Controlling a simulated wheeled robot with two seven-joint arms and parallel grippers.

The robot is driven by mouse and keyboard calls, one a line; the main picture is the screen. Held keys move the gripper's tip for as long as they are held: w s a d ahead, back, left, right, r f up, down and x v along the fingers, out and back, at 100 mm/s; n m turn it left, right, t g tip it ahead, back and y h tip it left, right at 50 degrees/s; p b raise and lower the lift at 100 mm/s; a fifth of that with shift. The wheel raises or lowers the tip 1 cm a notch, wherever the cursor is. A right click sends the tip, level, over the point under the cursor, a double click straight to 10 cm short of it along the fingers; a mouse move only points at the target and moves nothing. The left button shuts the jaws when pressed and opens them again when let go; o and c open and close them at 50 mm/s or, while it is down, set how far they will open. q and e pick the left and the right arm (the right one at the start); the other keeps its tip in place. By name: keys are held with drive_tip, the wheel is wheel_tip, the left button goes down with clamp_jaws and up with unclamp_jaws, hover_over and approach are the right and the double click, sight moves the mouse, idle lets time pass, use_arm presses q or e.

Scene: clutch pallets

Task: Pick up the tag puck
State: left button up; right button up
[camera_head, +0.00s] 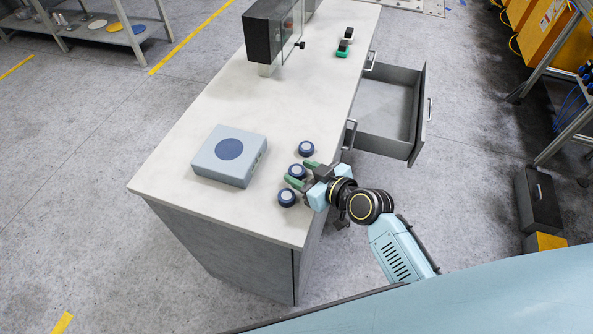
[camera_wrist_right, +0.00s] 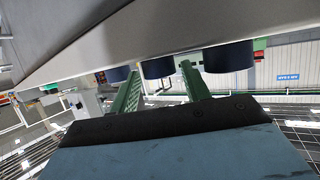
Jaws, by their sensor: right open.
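Three dark blue pucks with pale ringed tops stand near the table's right edge: a far puck (camera_head: 306,148), a middle puck (camera_head: 297,171) and a near puck (camera_head: 287,197). I cannot tell which one the task means. My right gripper (camera_head: 301,172) is open, its green fingers pointing left across the tabletop, with the middle puck at the gap between their tips. In the right wrist view, the gripper (camera_wrist_right: 159,70) has one puck (camera_wrist_right: 157,67) between its fingers and a puck outside each finger. Contact cannot be told. My left gripper is out of view.
A grey box (camera_head: 205,160) with a blue disc on top sits left of the pucks on the white table (camera_head: 270,105). A drawer (camera_head: 385,120) stands open at the table's right side. A dark glass-sided unit (camera_head: 265,35) and small green items (camera_head: 342,50) are farther back.

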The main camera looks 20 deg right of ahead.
drive_tip(key=shift+w+a+f, duration=0.2)
drive_tip(key=shift+w, duration=0.2)
drive_tip(key=c, duration=0.7)
drive_tip(key=shift+c, duration=0.3)
drive_tip(key=shift+r, duration=0.15)
